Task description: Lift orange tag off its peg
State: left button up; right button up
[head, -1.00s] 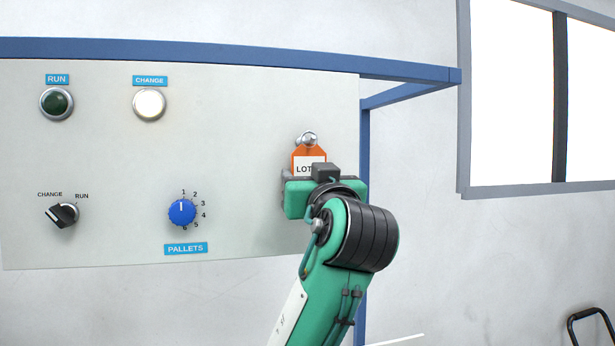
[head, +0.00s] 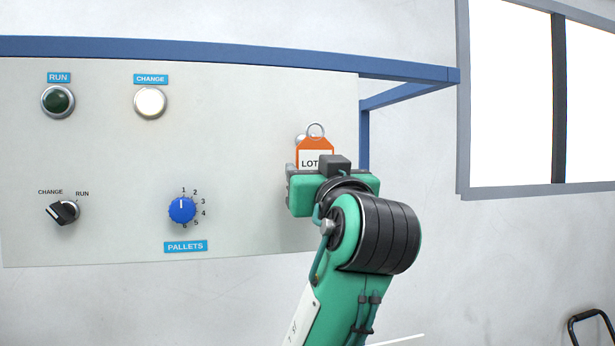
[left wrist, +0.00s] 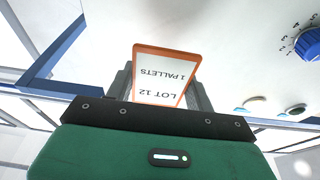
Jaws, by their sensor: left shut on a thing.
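The orange tag (head: 314,143) has a white label reading LOT and a metal ring (head: 316,129) at its top. The peg (head: 300,140) is a small silver knob on the panel, partly hidden behind the tag. The ring shows above and right of the peg and looks clear of it. My left gripper (head: 318,178) is shut on the tag's lower part; its body hides the fingertips in the head view. In the left wrist view the tag (left wrist: 166,72) stands between the fingers, its text LOT 12, 1 PALLETS upside down. My right gripper is out of view.
The pale panel (head: 110,150) carries a green RUN light (head: 57,101), a white CHANGE light (head: 150,102), a black selector (head: 63,212) and a blue PALLETS knob (head: 181,210). A blue frame (head: 410,72) borders it. Right of the panel is open room before a wall.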

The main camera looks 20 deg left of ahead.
pick_arm(q)
jog(key=shift+s+d+f, duration=0.15)
jog(key=shift+s+d, duration=0.25)
jog(key=shift+s, duration=0.1)
jog(key=shift+s+d+b, duration=0.45)
jog(key=shift+s+d, duration=0.15)
jog(key=shift+s, duration=0.35)
